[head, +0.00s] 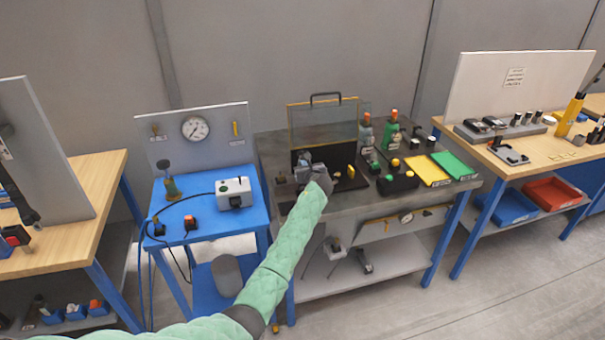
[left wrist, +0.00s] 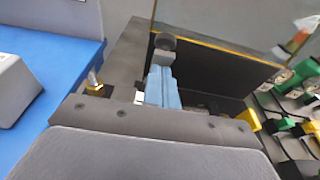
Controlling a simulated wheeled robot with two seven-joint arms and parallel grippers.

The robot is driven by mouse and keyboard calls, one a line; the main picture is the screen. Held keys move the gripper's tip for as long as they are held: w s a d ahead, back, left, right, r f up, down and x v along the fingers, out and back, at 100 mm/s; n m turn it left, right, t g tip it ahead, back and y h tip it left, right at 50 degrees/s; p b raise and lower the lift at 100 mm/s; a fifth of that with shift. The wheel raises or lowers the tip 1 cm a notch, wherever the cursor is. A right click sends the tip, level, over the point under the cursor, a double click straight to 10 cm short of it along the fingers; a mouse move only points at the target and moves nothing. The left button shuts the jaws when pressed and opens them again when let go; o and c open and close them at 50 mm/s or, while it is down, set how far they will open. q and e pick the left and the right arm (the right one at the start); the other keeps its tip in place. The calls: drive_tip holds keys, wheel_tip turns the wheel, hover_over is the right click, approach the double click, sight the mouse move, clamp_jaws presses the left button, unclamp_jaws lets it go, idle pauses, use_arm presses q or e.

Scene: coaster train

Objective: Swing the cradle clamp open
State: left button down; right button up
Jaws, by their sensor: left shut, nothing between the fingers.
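My left gripper (head: 304,160) reaches over the dark fixture on the grey steel bench, and its fingers are shut with nothing between them. In the left wrist view its blue-grey fingers (left wrist: 163,88) are together. A dark round knob (left wrist: 166,42), which looks like part of the cradle clamp, shows just beyond the fingertips; I cannot tell whether they touch. The rest of the clamp is mostly hidden behind my gripper and wrist. A guard panel with a yellow edge and black handle (head: 325,97) stands raised behind the fixture. My right gripper is not in view.
A blue table (head: 205,178) with a grey box (head: 234,191) stands to the left. Right of the fixture are a yellow piece (head: 351,171), bottles (head: 390,130), a yellow tray (head: 428,170) and a green tray (head: 453,164). The bench's front strip is clear.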

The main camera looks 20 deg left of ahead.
sight(301, 155)
use_arm(q)
drive_tip(key=shift+w+a+r, duration=0.3)
drive_tip(key=shift+w+r, duration=0.05)
drive_tip(key=shift+w, duration=0.1)
drive_tip(key=shift+w+a, duration=0.1)
drive_tip(key=shift+w, duration=0.05)
drive_tip(key=shift+r+x, duration=0.15)
drive_tip(key=shift+x, duration=0.6)
drive_tip(key=shift+r+x, duration=0.15)
drive_tip(key=shift+x, duration=0.55)
drive_tip(key=shift+r, duration=0.1)
